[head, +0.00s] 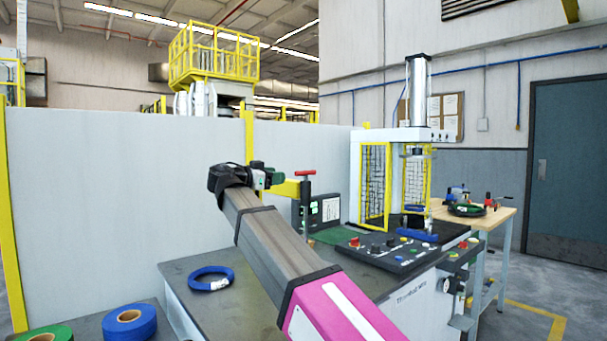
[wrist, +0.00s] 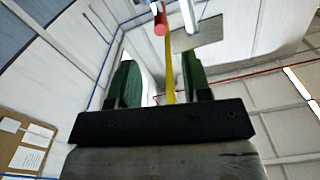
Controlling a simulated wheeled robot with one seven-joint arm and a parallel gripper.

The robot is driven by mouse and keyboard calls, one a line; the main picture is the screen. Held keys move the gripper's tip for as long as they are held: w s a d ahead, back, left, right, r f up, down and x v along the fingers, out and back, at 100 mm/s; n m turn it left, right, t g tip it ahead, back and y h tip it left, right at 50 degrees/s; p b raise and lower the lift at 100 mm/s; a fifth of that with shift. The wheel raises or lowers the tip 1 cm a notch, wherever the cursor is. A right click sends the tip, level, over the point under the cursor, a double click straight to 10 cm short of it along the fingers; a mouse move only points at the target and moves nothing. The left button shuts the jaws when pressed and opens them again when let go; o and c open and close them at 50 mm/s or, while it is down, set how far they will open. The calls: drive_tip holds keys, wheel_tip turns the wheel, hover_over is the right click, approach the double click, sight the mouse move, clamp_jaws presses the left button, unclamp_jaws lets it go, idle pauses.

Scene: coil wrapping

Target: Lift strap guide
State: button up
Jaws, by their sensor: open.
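A yellow bar (head: 284,189) with a red T-shaped handle (head: 305,173) stands at the back of the grey bench; it seems to be the strap guide. My gripper (head: 267,176) is just left of the red handle in the head view, at about its height. I cannot tell whether it touches the yellow bar. In the wrist view my gripper (wrist: 160,80) is open, its two green-padded fingers apart with nothing clasped. A red cylinder end (wrist: 160,22) shows beyond the fingertips, beside a grey plate (wrist: 197,33).
A blue coil (head: 210,279) lies on the bench (head: 240,310). A control panel (head: 385,252) and a press with yellow mesh guards (head: 374,194) stand to the right. Blue (head: 129,323) and green (head: 45,334) rolls sit at lower left. A white partition (head: 120,200) stands behind the bench.

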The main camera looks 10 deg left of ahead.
sight(301, 173)
drive_tip(key=x, duration=1.1)
drive_tip(key=shift+r, duration=0.1)
clamp_jaws()
